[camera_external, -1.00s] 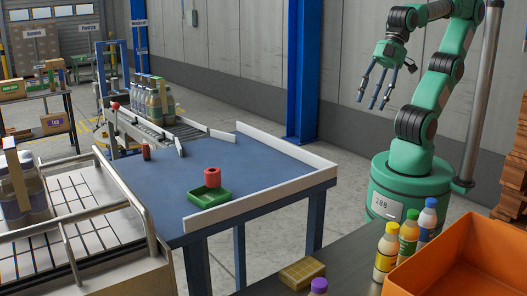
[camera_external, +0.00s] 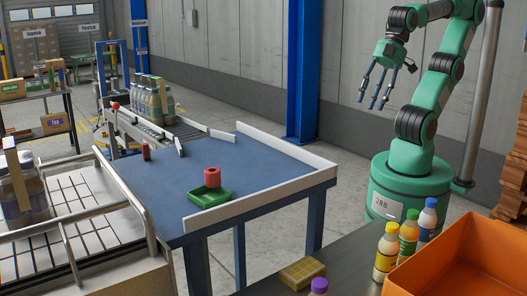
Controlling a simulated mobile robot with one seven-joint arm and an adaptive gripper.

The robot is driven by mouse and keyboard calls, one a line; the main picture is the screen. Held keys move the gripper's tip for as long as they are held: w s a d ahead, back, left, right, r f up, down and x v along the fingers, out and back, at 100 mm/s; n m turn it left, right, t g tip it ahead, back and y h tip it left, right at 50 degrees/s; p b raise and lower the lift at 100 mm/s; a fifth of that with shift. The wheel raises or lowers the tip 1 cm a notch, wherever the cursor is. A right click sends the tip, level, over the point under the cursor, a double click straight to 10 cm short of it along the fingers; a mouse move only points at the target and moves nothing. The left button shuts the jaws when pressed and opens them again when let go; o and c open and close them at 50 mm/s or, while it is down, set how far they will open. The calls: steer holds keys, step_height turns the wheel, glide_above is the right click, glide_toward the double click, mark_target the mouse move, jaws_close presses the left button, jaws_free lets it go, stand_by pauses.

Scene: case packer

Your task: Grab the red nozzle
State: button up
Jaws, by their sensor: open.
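A red cylindrical piece with a hole in its top, which looks like the red nozzle (camera_external: 212,177), stands at the green tray (camera_external: 209,197) on the blue table. I cannot tell whether it sits in the tray or just behind it. A smaller dark red piece (camera_external: 146,152) stands farther back on the same table. My gripper (camera_external: 374,92) hangs in the air at the upper right, fingers spread and pointing down. It is open and empty, well to the right of the table and apart from both red pieces.
The blue table (camera_external: 255,160) has a raised white rim on its right and front sides; its middle is clear. A conveyor (camera_external: 150,130) with bottles joins it at the back. Several capped bottles (camera_external: 408,238) and an orange bin (camera_external: 465,270) stand at the front right.

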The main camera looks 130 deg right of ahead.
mark_target(146, 152)
steer(key=shift+r, duration=0.1)
steer(key=w+d+r+n+g+p, duration=0.1)
steer(key=w+d+r+p, duration=0.15)
steer(key=w+r, duration=0.4)
steer(key=w+d+r+n+p, duration=0.1)
steer(key=w+d+r, duration=0.25)
steer(key=w, duration=0.65)
steer(key=w+d+r+n+g+p, duration=0.1)
steer(key=w+d+r+p, duration=0.2)
steer(key=w, duration=0.5)
steer(key=w+d+r+n+p, duration=0.1)
steer(key=w+d+r, duration=0.1)
steer(key=w+d, duration=0.7)
steer(key=w+d+f+n+g+p, duration=0.2)
steer(key=w+d+f+p, duration=0.3)
steer(key=w+d, duration=0.95)
steer(key=w+d+f+n+p, duration=0.1)
steer(key=w+d+f, duration=0.3)
steer(key=d+f, duration=0.2)
steer(key=w+d+f+n+y+p, duration=0.1)
steer(key=w+d+f, duration=0.3)
steer(key=d+f, duration=0.3)
steer(key=shift+d+f, duration=0.2)
steer(key=shift+f, duration=0.05)
steer(key=shift+f, duration=0.15)
